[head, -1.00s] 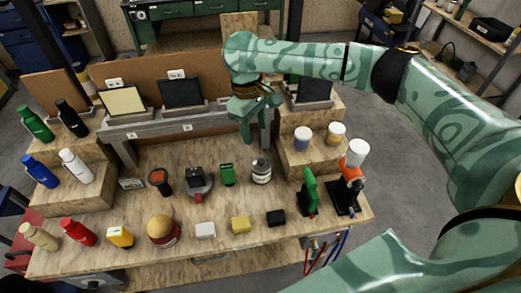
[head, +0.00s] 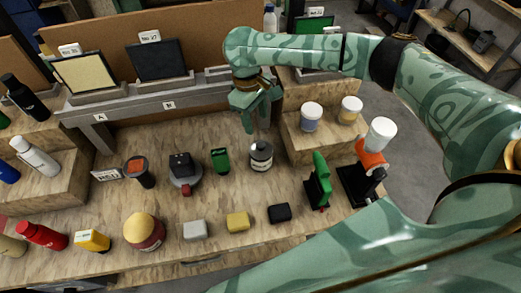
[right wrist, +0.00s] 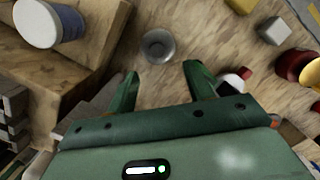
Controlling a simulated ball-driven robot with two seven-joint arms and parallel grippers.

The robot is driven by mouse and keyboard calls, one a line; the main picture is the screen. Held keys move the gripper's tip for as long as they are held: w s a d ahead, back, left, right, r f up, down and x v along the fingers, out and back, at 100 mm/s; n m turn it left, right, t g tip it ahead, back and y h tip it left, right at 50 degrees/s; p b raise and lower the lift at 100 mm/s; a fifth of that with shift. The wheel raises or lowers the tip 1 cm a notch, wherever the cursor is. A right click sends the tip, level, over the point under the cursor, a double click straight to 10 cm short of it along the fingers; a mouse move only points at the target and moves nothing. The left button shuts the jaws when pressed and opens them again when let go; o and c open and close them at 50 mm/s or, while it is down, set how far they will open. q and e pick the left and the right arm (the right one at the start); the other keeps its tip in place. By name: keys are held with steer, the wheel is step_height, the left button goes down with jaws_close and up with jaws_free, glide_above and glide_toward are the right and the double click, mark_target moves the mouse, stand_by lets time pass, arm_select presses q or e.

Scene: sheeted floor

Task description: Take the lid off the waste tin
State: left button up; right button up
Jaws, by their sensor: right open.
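A red tin (head: 146,240) with a domed yellow lid (head: 141,224) stands upright near the bench's front edge in the head view; I take it as the waste tin. The lid sits on it. Part of it shows at the right edge of the right wrist view (right wrist: 312,72). My right gripper (head: 262,122) is open and empty, pointing down, well behind and to the right of this tin. It hangs above and behind a grey labelled can (head: 261,157). In the right wrist view the can's round top (right wrist: 157,46) lies beyond the fingertips (right wrist: 162,72). My left gripper is not in view.
Grey (head: 195,230), yellow (head: 237,221) and black (head: 279,212) blocks line the front, right of the tin. A yellow-and-white box (head: 92,241) stands close on its left. A dark cup (head: 139,171) and a green item (head: 220,160) stand behind. Tubs (head: 311,116) sit on a raised block.

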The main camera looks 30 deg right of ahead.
steer(key=b, duration=0.1)
glide_above(261, 144)
steer(key=f, duration=0.5)
steer(key=shift+w+a+f, duration=0.1)
steer(key=shift+a+f, duration=0.1)
steer(key=shift+a, duration=0.2)
steer(key=f+b, duration=0.2)
steer(key=f, duration=0.3)
steer(key=shift+d+f+b, duration=0.15)
steer(key=shift+d+b, duration=0.2)
steer(key=shift+b, duration=0.05)
steer(key=c, duration=1.1)
